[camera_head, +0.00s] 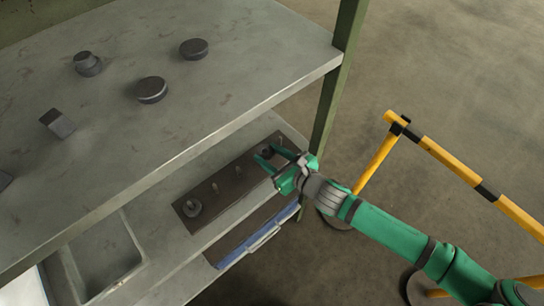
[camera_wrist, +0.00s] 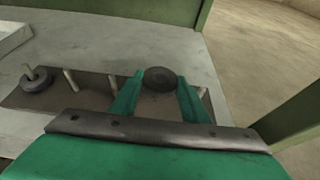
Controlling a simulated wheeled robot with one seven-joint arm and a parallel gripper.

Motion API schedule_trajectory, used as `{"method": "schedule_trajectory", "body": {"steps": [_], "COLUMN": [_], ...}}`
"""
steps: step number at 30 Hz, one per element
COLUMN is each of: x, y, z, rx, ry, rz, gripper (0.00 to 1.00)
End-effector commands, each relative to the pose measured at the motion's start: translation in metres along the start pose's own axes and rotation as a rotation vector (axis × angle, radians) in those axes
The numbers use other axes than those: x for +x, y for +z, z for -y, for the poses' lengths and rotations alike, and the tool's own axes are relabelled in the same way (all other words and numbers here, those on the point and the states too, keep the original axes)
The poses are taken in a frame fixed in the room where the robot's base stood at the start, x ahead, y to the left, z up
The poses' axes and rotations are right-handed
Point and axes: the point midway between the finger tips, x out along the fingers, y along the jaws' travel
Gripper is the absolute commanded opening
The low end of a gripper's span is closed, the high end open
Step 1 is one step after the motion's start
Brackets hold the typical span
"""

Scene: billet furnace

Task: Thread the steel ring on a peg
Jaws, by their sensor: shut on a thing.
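A dark peg board (camera_head: 228,190) lies on the lower shelf and carries a row of upright pegs; it also shows in the wrist view (camera_wrist: 90,102). One dark ring (camera_head: 192,208) sits around the peg at the board's left end, also seen in the wrist view (camera_wrist: 37,84). My gripper (camera_head: 267,153) is over the board's right end. In the wrist view its green fingers (camera_wrist: 158,84) are shut on a dark round steel ring (camera_wrist: 160,78). A bare peg (camera_wrist: 113,83) stands left of the fingers. I cannot tell whether the held ring is around a peg.
The upper shelf (camera_head: 225,80) overhangs the board's back side and holds dark discs (camera_head: 151,90), a stepped piece (camera_head: 87,63) and a block (camera_head: 58,123). A green post (camera_head: 335,95) stands close behind my gripper. A yellow-black barrier (camera_head: 450,160) is at right.

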Motion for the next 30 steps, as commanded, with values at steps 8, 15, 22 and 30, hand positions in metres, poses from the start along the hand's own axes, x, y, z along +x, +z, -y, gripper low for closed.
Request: {"method": "schedule_trajectory", "body": {"steps": [8, 15, 22, 30], "x": [0.011, 0.021, 0.028, 0.032], "y": [0.005, 0.009, 0.009, -0.002], "z": [0.0, 0.0, 0.0, 0.0], "rx": [-0.001, 0.0, 0.0, 0.001], "ry": [0.0, 0.001, 0.0, 0.0], "rz": [0.002, 0.002, 0.001, 0.002], "gripper": [0.03, 0.03, 0.03, 0.03]}}
